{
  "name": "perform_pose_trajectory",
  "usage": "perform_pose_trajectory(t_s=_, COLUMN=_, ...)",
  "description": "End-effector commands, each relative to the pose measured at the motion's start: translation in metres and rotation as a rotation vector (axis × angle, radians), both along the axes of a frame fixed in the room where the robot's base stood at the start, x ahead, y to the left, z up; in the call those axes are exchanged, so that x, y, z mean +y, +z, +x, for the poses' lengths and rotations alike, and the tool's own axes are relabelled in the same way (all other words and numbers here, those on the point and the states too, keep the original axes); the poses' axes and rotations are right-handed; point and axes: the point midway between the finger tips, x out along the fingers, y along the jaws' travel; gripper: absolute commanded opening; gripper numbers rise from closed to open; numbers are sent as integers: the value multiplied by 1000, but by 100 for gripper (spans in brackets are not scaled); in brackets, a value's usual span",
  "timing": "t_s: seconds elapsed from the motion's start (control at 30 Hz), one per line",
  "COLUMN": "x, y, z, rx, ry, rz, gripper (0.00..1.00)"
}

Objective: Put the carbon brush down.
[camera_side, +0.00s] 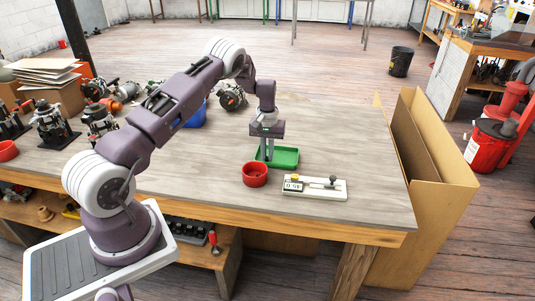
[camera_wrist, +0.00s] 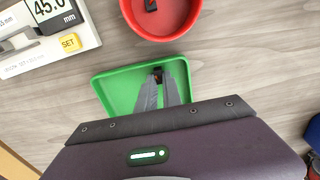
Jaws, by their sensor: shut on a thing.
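My gripper (camera_side: 266,158) points down over the green tray (camera_side: 287,158) on the workbench. In the wrist view, my gripper (camera_wrist: 159,82) is shut on a small dark piece, the carbon brush (camera_wrist: 158,71), at its fingertips. The brush is mostly hidden by the fingers. The green tray (camera_wrist: 108,92) lies below the fingers in that view and otherwise looks empty. I cannot tell whether the brush touches the tray floor.
A red bowl (camera_side: 254,176) stands close by; in the wrist view it holds a dark piece (camera_wrist: 150,5). A white length gauge (camera_side: 314,188) with a display sits to its right. Alternator parts (camera_side: 100,118) crowd the bench's left; a cardboard box (camera_side: 430,165) stands beyond its right edge.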

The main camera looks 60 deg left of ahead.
Motion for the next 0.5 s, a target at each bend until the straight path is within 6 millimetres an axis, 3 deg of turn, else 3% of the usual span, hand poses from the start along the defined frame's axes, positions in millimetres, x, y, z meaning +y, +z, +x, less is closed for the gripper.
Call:
perform_pose_trajectory(t_s=0.1, x=0, y=-3, z=0, rx=1, ry=0, rz=-1, gripper=0)
perform_pose_trajectory(t_s=0.13, x=0, y=-3, z=0, rx=0, ry=-1, rz=0, gripper=14)
perform_pose_trajectory(t_s=0.23, x=0, y=-3, z=0, rx=0, ry=-1, rz=0, gripper=31)
perform_pose_trajectory(t_s=0.5, x=0, y=-2, z=0, rx=0, ry=-1, rz=0, gripper=31)
